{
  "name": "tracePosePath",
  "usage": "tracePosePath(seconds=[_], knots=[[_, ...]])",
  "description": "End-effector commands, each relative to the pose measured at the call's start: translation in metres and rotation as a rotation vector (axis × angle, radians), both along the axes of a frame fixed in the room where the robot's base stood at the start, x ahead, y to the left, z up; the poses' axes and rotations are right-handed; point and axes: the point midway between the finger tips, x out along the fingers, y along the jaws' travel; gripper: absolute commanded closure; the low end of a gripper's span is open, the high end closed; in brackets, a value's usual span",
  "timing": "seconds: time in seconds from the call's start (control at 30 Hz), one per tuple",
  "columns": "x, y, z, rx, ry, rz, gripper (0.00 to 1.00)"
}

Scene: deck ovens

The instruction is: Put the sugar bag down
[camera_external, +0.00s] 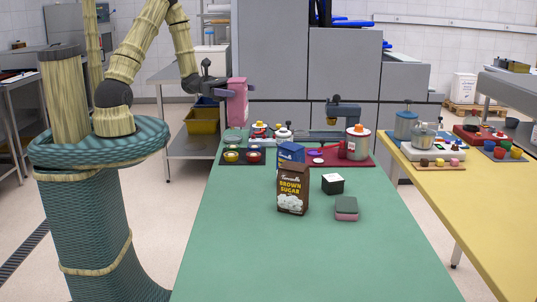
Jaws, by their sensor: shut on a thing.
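My gripper (228,92) is shut on a pink package (238,104), upright and raised above the far left end of the green table (300,262). Its print is too small to read, so I cannot tell whether it is the sugar bag. The fingers are small and partly hidden by the package. A dark brown bag labelled brown sugar (292,192) stands upright near the middle of the green table, apart from my gripper.
A blue box (291,153) stands behind the brown bag. A black-and-white box (333,184) and a green-and-pink block (346,208) are to its right. Trays with jars and a pot (358,142) fill the far end. The table's front and left are clear.

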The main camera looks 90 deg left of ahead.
Motion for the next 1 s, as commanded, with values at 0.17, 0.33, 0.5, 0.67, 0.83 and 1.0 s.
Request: tracePosePath(seconds=[0.17, 0.33, 0.5, 0.67, 0.83, 1.0], knots=[[0.022, -0.015, -0.005, -0.002, -0.006, -0.027, 0.73], [0.051, -0.038, -0.011, 0.000, -0.006, -0.060, 0.73], [0.087, -0.075, -0.015, -0.001, -0.008, -0.101, 0.73], [0.116, -0.116, -0.016, 0.000, -0.009, -0.138, 0.73], [0.142, -0.165, -0.015, -0.001, -0.008, -0.176, 0.73], [0.160, -0.219, -0.012, 0.000, -0.009, -0.215, 0.73]])
